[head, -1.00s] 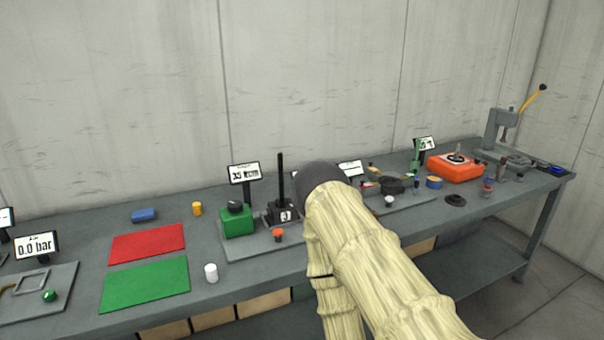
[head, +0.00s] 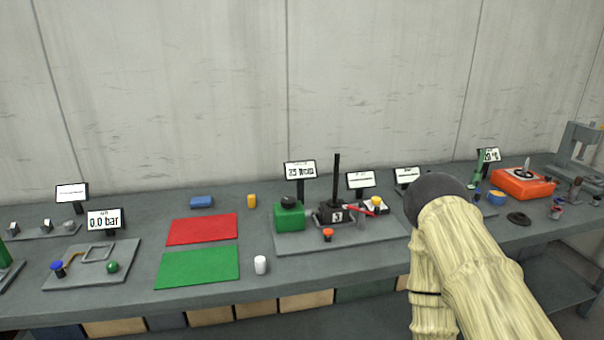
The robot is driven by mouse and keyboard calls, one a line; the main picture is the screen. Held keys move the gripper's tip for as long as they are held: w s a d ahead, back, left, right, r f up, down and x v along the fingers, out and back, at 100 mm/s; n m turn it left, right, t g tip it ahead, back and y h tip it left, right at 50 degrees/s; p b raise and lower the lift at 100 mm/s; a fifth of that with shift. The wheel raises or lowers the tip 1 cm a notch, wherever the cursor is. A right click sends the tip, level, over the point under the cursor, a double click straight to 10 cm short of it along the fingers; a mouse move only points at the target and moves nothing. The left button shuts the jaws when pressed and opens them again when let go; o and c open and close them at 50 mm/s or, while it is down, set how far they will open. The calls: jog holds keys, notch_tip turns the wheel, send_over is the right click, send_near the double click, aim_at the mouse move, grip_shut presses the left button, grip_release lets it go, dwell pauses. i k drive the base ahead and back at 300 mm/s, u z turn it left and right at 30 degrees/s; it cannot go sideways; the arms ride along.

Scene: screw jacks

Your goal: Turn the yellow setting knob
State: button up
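A small yellow knob (head: 376,201) sits on a white block on the grey base plate (head: 290,262), left of my arm in the head view. A red-handled part lies against the block's left side. My arm, with pale covered links and a dark rounded joint, rises at the right of the picture. My gripper does not show, so its opening and any contact are hidden.
The plate also holds a green box (head: 289,216) with a black knob, a black lever unit (head: 335,212) and an orange-capped knob (head: 328,234). Small displays stand behind. Red (head: 202,230) and green (head: 198,268) mats and a white cylinder (head: 260,265) lie left.

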aim_at(376, 200)
jog(key=k, duration=0.5)
jog(key=z, duration=1.55)
jog(key=i, duration=1.1)
jog(key=u, duration=1.05)
